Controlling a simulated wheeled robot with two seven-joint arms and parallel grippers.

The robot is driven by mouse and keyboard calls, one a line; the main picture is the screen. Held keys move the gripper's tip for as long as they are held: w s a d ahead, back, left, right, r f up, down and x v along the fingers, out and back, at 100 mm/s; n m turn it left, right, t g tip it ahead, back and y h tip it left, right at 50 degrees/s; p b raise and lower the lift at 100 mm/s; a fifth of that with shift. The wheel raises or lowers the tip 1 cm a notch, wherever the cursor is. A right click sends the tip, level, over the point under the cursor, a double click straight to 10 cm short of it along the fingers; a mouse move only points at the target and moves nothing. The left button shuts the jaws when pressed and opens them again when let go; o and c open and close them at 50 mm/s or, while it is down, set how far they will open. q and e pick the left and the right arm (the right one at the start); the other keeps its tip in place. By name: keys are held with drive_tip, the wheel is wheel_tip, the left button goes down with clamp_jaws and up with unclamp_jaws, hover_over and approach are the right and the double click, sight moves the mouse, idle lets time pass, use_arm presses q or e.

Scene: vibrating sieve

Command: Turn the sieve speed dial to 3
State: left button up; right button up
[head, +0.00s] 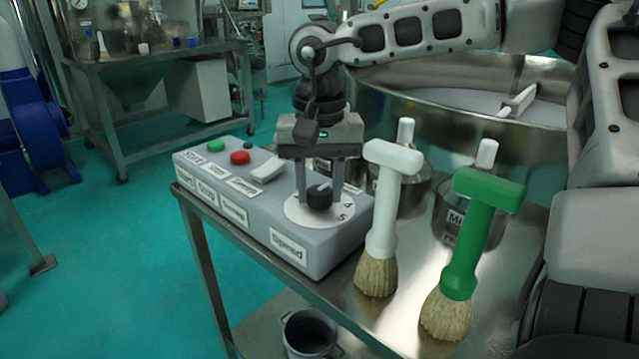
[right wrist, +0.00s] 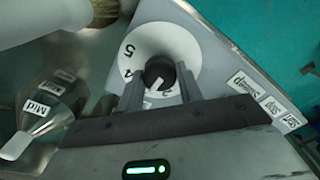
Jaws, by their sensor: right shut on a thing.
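The speed dial is a black knob (head: 319,196) on a white disc (head: 296,211) at the right end of the grey control box (head: 335,252), by the "Speed" label. In the right wrist view the knob (right wrist: 158,74) has a white pointer mark directed toward the lower left of the picture. The numbers 5 and 4 show on the disc (right wrist: 165,38); the lower ones are partly hidden by the fingers, so I cannot read the exact setting. My right gripper (head: 319,186) points down over the dial, its fingers shut on the knob from both sides. My left gripper is not in view.
A green button (head: 216,145) and a red button (head: 240,157) sit left on the box. A white brush (head: 383,215) and a green brush (head: 470,245) stand close on the right. The round metal sieve (head: 450,95) is behind. A bucket (head: 308,335) is below.

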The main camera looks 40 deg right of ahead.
sight(319, 190)
drive_tip(key=o, duration=1)
drive_tip(key=shift+r, duration=0.1)
wheel_tip(319, 190, up, 16)
drive_tip(key=p, duration=0.1)
